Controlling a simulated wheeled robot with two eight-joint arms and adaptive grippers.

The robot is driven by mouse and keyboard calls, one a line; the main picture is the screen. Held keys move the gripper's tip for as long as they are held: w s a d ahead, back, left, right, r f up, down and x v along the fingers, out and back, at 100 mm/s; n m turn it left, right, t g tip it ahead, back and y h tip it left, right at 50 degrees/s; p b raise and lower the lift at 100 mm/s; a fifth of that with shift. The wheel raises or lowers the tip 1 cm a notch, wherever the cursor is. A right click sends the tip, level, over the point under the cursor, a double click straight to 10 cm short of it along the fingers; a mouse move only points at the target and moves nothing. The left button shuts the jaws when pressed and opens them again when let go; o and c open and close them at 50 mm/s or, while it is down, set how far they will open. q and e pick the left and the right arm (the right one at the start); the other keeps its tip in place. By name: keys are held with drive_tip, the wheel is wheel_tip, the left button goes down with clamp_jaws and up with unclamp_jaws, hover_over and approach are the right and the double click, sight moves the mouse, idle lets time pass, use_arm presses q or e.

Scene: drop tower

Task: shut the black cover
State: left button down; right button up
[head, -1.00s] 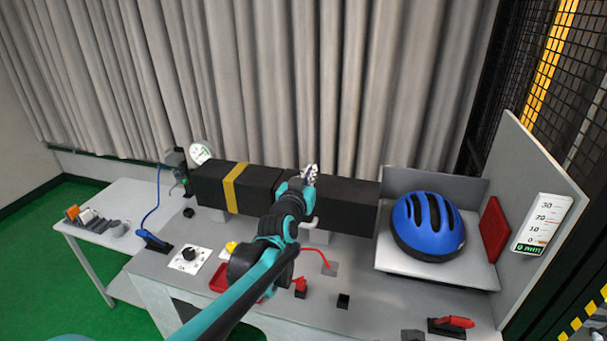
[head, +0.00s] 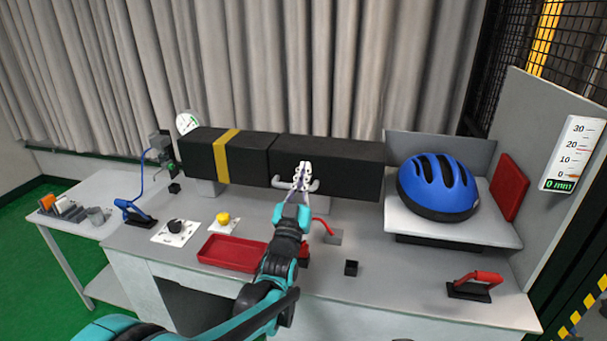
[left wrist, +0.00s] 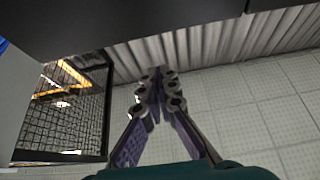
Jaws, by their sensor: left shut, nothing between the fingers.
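The black cover (head: 330,165) is the right-hand part of a long black box on the bench. It lies level and in line with the left part (head: 200,154), with a thin seam between them. A grey handle (head: 312,185) sticks out at its lower front edge. My left gripper (head: 303,168) is in front of the cover at the handle, fingers pointing up and together, with nothing seen between them. I cannot tell whether it touches. In the left wrist view the shut fingertips (left wrist: 158,82) are below a dark surface (left wrist: 130,22). My right gripper is out of view.
A blue helmet (head: 437,185) sits on a grey platform right of the cover. A red tray (head: 230,252), a yellow button (head: 223,217), a black knob (head: 175,226) and a red-handled clamp (head: 475,284) are on the bench. The front right of the bench is mostly free.

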use_arm(q)
drive_tip(key=shift+w+f+b, duration=0.15)
drive_tip(key=shift+f+b, duration=0.45)
drive_tip(key=shift+f, duration=0.4)
drive_tip(key=shift+w+f+b, duration=0.1)
drive_tip(key=shift+f+b, duration=0.45)
drive_tip(key=shift+f, duration=0.45)
